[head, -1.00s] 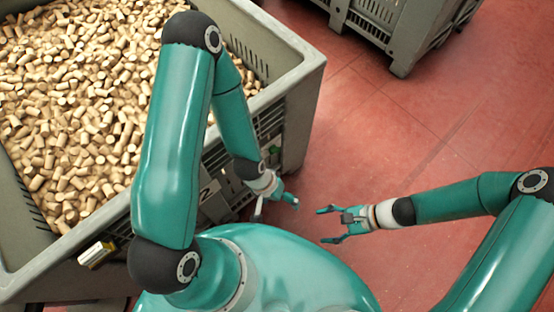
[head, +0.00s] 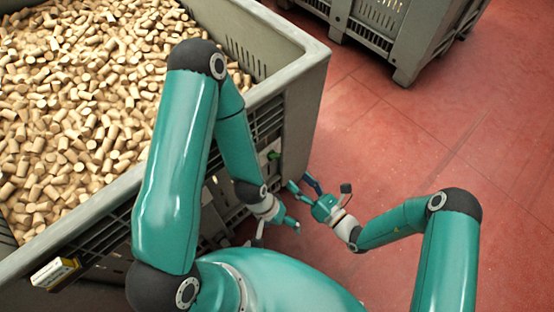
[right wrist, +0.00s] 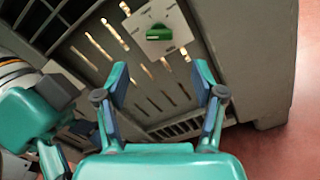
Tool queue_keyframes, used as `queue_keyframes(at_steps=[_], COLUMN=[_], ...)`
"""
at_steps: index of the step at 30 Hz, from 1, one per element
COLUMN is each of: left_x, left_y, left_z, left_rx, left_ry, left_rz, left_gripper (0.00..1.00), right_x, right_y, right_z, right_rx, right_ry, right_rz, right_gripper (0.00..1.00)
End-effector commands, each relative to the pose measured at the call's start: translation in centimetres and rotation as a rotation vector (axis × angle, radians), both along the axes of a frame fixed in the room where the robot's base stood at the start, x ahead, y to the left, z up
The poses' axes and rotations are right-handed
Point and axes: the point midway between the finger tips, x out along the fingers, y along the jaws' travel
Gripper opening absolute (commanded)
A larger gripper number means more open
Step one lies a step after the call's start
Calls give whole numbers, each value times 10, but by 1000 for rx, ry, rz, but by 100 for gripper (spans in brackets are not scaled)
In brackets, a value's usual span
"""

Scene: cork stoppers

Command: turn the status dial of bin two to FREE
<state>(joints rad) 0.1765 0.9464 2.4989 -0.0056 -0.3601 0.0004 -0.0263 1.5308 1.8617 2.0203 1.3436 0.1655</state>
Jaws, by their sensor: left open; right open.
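The status dial is a green knob (right wrist: 158,33) on a pale square plate (right wrist: 150,18) on the bin's slatted side, near the top of the right wrist view. Its markings are too small to read. A small green bit of it shows in the head view (head: 273,155). My right gripper (right wrist: 160,76) is open and empty, its two fingers pointing at the dial, which is apart from and beyond the fingertips. In the head view my right gripper (head: 300,183) is near the bin's corner. My left gripper (head: 277,232) is open and empty, lower, beside the bin's side.
The grey bin (head: 305,65) is full of cork stoppers (head: 75,110). A yellow and white object (head: 55,273) is at its near side. Another grey bin (head: 425,40) stands at the back right. The red floor (head: 450,130) between is clear.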

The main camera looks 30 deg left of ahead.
Motion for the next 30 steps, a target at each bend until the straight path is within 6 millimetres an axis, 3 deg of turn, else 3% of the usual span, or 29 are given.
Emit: queue_keyframes(at_steps=[6, 13, 18, 28, 30], left_x=[0, 0, 0, 0, 0], left_y=[0, 0, 0, 0, 0], left_z=[-6, -11, -12, -12, -12], left_rx=[0, 0, 0, 0, 0], left_ry=[0, 0, 0, 0, 0], left_rz=[0, 0, 0, 0, 0], left_gripper=[91, 91, 91, 91, 91], right_x=[15, 28, 32, 34, 33], right_y=[48, 84, 97, 99, 99], right_z=[-1, -1, -1, 0, 0], right_rx=[0, 0, -1, -1, 0], right_ry=[-5, -4, -2, 0, 0], right_rz=[6, 4, 4, 3, 4], right_gripper=[69, 69, 69, 69, 59])
